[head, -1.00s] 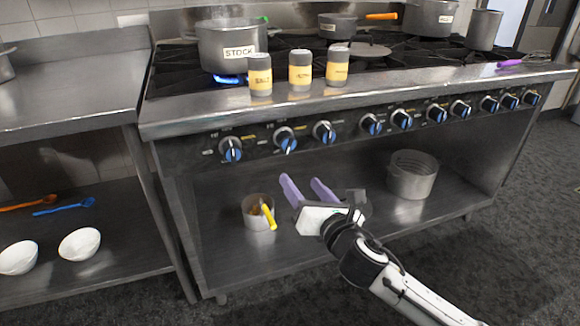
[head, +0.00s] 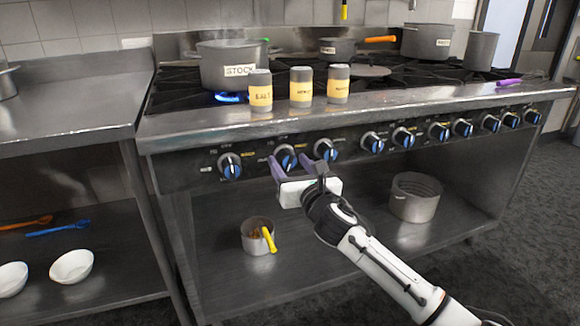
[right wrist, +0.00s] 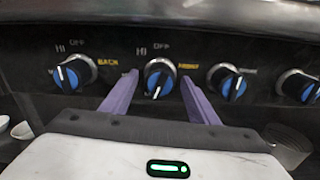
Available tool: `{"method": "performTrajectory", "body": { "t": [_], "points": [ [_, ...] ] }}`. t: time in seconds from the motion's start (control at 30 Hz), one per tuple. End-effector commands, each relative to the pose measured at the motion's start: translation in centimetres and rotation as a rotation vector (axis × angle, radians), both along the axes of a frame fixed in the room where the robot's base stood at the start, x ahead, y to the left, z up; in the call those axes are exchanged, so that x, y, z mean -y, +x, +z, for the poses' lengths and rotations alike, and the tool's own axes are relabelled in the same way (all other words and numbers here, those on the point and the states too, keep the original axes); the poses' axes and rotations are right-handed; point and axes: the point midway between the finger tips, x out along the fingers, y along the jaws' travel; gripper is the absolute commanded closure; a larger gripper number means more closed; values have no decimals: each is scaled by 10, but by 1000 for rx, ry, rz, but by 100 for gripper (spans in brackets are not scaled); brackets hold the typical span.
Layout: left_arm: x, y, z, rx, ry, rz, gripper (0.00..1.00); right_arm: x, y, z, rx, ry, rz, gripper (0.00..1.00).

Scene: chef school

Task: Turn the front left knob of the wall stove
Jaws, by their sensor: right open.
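The wall stove (head: 270,128) fills the middle of the head view, with a row of blue-and-silver knobs along its black front panel. The second knob from the left (head: 286,158) has a yellow label beside it that looks like "FRONT"; it also shows in the right wrist view (right wrist: 160,77). My right gripper (head: 291,164) is open, its two purple fingers on either side of this knob; in the right wrist view the fingertips (right wrist: 158,80) flank it. I cannot tell whether they touch it. The knob's white mark points down. My left gripper is not in view.
The leftmost knob (right wrist: 72,73), labelled "BACK", and the third knob (right wrist: 228,82) sit close on either side. A stock pot (head: 226,66) stands over a blue flame. Labelled shakers (head: 301,86) line the stove's front edge. Pots (head: 415,198) stand on the lower shelf.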

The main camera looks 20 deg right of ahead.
Motion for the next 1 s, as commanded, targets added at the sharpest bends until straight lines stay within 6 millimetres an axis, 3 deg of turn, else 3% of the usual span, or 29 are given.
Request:
{"method": "performTrajectory", "body": {
  "t": [0.23,0.47,0.77,1.0],
  "points": [
    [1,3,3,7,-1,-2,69,0,0,0,0,1,0,47],
    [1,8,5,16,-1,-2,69,0,0,0,0,1,0,86],
    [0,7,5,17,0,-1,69,-1,0,1,-2,34,1,87],
    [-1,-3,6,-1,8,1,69,-1,0,2,-7,163,1,87]
  ]
}}
